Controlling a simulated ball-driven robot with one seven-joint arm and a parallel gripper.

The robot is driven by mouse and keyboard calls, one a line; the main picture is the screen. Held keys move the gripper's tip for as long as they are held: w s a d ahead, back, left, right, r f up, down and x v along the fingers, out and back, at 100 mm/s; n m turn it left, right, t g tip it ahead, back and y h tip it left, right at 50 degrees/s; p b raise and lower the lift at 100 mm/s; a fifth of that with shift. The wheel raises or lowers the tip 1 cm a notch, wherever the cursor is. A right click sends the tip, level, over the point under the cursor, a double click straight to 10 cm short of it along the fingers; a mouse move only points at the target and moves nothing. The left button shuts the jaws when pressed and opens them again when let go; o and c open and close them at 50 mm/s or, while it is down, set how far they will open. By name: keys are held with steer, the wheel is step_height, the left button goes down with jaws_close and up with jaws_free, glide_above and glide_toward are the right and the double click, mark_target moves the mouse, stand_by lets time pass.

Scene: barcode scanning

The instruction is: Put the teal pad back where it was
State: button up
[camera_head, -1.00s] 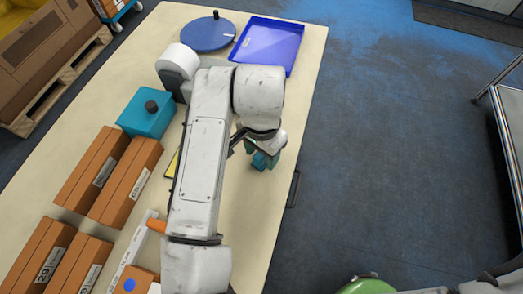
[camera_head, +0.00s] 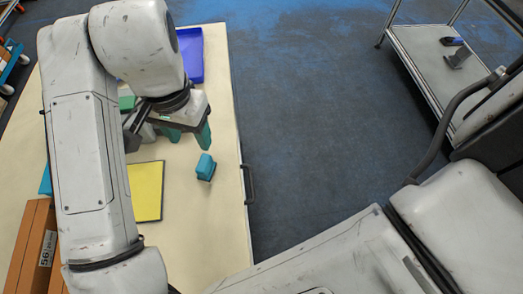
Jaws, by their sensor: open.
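A small teal block, which I take for the teal pad (camera_head: 205,167), sits on the pale table near its right edge, right of a yellow panel. My gripper (camera_head: 187,136) is just above and left of it in the picture, with teal fingertips spread apart and nothing seen between them. The gripper and the pad look apart.
The yellow panel (camera_head: 146,191) lies flat on the table (camera_head: 195,235). A blue tray (camera_head: 189,58) is at the far end, partly hidden by my arm. Brown boxes (camera_head: 33,250) stand at lower left. A handle (camera_head: 248,184) juts from the table's right edge. A grey cart (camera_head: 425,60) stands across the floor.

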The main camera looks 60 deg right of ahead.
steer(key=w+d+f+n+t+h, duration=0.1)
steer(key=d+f+n+t+h, duration=0.15)
steer(key=d, duration=0.65)
steer(key=w+d+f+n+t+h, duration=0.1)
steer(key=d+n+h, duration=0.25)
steer(key=d, duration=0.55)
steer(key=s+a+f+n+g+y, duration=0.1)
steer(key=s+a+f+n+y, duration=0.2)
steer(key=s+f, duration=0.6)
steer(key=s+a+f+n+g+y, duration=0.1)
steer(key=s+a+f+n+y, duration=0.2)
steer(key=s+a+f+n, duration=0.2)
steer(key=s+a+f, duration=0.2)
steer(key=s+f, duration=0.2)
steer(key=f, duration=0.1)
steer(key=shift+s+a+n+g, duration=0.2)
steer(key=shift+s+n+g, duration=0.1)
steer(key=shift+n+g, duration=0.1)
steer(key=shift+f, duration=0.1)
